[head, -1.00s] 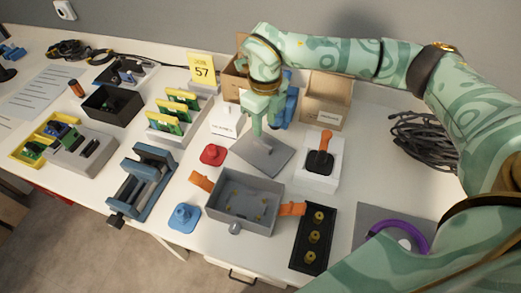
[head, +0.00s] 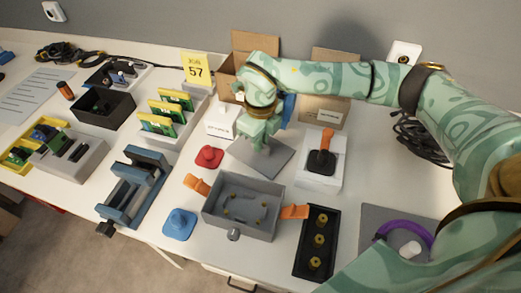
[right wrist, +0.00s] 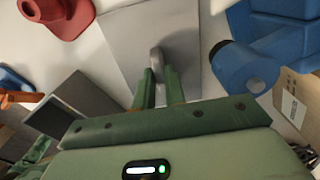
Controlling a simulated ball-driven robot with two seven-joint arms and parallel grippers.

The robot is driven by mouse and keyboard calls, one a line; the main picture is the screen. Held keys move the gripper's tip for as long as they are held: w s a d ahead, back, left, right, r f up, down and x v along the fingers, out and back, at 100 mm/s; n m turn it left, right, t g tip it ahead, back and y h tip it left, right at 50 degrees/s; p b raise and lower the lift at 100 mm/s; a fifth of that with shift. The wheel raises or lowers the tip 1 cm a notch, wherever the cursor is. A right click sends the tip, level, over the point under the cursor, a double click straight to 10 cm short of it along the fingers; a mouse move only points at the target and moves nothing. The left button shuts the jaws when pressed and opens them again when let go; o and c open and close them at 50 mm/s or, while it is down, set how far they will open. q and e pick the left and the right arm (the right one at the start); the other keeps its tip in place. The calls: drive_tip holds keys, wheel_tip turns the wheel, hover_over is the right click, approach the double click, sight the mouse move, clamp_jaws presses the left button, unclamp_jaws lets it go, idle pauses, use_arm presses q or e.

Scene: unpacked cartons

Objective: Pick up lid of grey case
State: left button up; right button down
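The grey lid (head: 275,165) is a flat plate lying on the white table, behind the open grey case (head: 213,222). Its small upright handle (right wrist: 155,56) shows in the right wrist view, where the plate (right wrist: 138,30) fills the upper middle. My right gripper (head: 262,149) is over the lid from above. In the right wrist view its two green fingers (right wrist: 158,76) stand apart on either side of the handle, with a narrow gap visible between them. Contact with the handle cannot be made out. My left gripper is not in view.
Orange latches (head: 295,212) stick out from the case's sides. A red piece (head: 209,156) lies left of the lid, a white block with a black orange-handled tool (head: 322,160) right of it. A blue object (right wrist: 262,60) is close to my right gripper. Cardboard boxes (head: 318,108) stand behind.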

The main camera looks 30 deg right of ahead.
drive_tip(key=shift+s+a+r+p, duration=0.15)
drive_tip(key=shift+a+r+p, duration=0.1)
drive_tip(key=shift+r+p, duration=0.25)
wheel_tip(320, 180, up, 11)
drive_tip(key=p, duration=0.4)
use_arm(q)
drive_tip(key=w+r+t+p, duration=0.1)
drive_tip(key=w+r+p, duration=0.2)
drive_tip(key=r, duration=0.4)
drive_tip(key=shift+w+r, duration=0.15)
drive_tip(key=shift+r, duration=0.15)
use_arm(e)
drive_tip(key=s+a, duration=1.3)
drive_tip(key=a, duration=0.1)
drive_tip(key=shift+a+f, duration=0.25)
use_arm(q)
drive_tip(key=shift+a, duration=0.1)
